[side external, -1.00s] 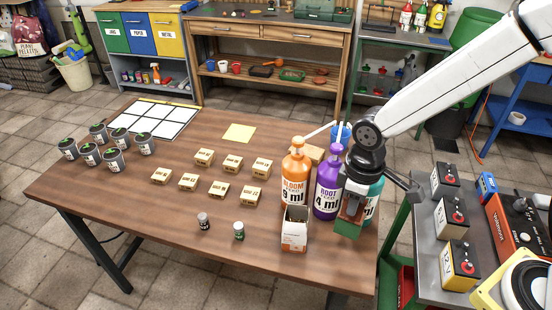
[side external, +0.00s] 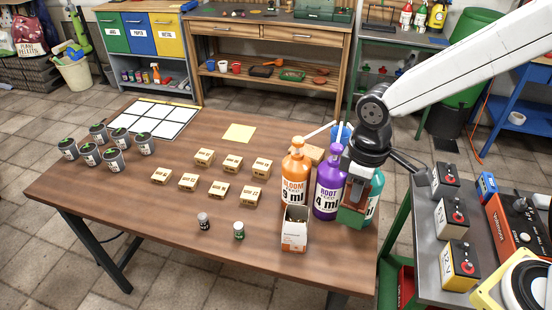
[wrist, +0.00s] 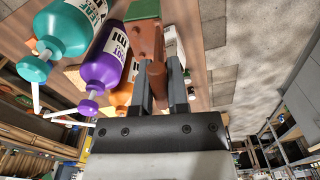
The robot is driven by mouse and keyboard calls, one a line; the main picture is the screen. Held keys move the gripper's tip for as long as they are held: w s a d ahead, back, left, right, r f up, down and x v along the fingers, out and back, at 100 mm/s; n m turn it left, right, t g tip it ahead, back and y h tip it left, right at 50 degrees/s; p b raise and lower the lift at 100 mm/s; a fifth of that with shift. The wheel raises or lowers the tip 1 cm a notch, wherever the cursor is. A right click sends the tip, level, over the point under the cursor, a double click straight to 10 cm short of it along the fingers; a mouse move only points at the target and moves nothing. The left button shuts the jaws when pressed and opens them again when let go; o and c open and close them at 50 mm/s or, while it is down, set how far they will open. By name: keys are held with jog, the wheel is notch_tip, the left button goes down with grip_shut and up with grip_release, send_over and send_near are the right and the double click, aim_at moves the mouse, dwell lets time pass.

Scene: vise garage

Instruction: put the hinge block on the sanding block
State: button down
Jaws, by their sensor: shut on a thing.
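My gripper (wrist: 158,50) is shut on a reddish-brown block with a green end, taken to be the hinge block (wrist: 150,38). In the side external view, the block (side external: 352,216) hangs from my gripper in front of the teal bottle, near the table's right end. Whether its underside clears the table is unclear. No sanding block can be identified for certain. A plain tan block (side external: 314,152) lies behind the orange and purple bottles, partly hidden by them.
Orange (side external: 297,175), purple (side external: 328,190) and teal (side external: 375,195) bottles stand close by my gripper. A small open white box (side external: 294,232) stands in front. Several small cartons (side external: 232,163), two small jars (side external: 239,231) and several grey pots (side external: 113,160) occupy the table (side external: 150,225). The front left is clear.

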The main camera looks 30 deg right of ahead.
notch_tip(320, 180, up, 11)
jog(key=shift+w+f, duration=0.1)
jog(key=shift+f, duration=0.1)
jog(key=w+d+r+n, duration=0.1)
jog(key=w+d, duration=0.1)
jog(key=w, duration=0.7)
jog(key=w+d+r, duration=0.1)
jog(key=w+r, duration=0.1)
jog(key=w, duration=0.8)
jog(key=w+d+f+n, duration=0.1)
jog(key=w+d+f, duration=0.2)
jog(key=w+d, duration=0.8)
notch_tip(320, 180, down, 18)
jog(key=shift+w+a+r, duration=0.25)
jog(key=shift+w+a, duration=0.1)
jog(key=shift+a, duration=0.05)
dwell(0.3)
jog(key=shift+f, duration=0.1)
jog(key=shift+f, duration=1.75)
jog(key=shift+f, duration=0.1)
